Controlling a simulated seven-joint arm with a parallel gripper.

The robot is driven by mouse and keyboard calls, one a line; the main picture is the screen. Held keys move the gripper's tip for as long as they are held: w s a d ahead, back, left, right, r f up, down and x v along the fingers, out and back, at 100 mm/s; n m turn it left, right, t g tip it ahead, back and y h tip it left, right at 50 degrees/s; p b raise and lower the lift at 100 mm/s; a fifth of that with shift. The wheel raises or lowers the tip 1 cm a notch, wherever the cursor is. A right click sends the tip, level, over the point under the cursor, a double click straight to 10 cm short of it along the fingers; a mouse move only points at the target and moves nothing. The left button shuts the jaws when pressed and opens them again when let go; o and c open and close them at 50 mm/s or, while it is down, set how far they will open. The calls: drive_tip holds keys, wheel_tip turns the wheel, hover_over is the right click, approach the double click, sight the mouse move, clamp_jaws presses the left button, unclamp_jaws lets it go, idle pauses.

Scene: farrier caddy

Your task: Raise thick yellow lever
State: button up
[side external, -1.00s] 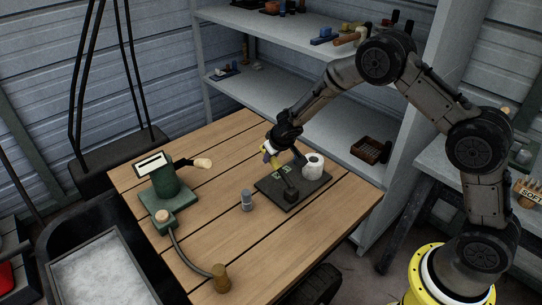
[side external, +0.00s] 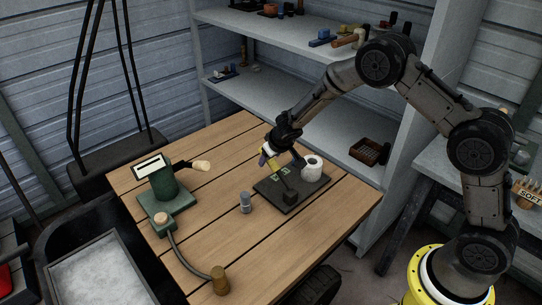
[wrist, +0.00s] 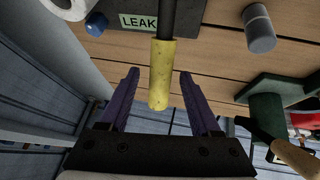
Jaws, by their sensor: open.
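The thick yellow lever (wrist: 161,78) has a worn yellow grip on a dark rod. In the wrist view its grip lies between the two purple fingers of my gripper (wrist: 159,76), with a visible gap on each side. My gripper is open around it. In the side view my gripper (side external: 266,160) is at the far left edge of the dark base plate (side external: 312,193). The lever's dark rod (side external: 279,179) slants up from a block on that plate towards my fingers, which partly hide the grip.
A white roll-like part (side external: 311,169) stands on the plate beside the lever. A "LEAK" label (wrist: 139,22) is near the rod. A grey cylinder (side external: 245,202) stands left of the plate, and a green device with a wooden-handled crank (side external: 165,182) stands further left. Shelves (side external: 325,140) rise behind.

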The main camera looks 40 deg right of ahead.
drive_tip(key=v, duration=1.3)
drive_tip(key=shift+s+r, duration=0.2)
drive_tip(key=shift+r, duration=0.15)
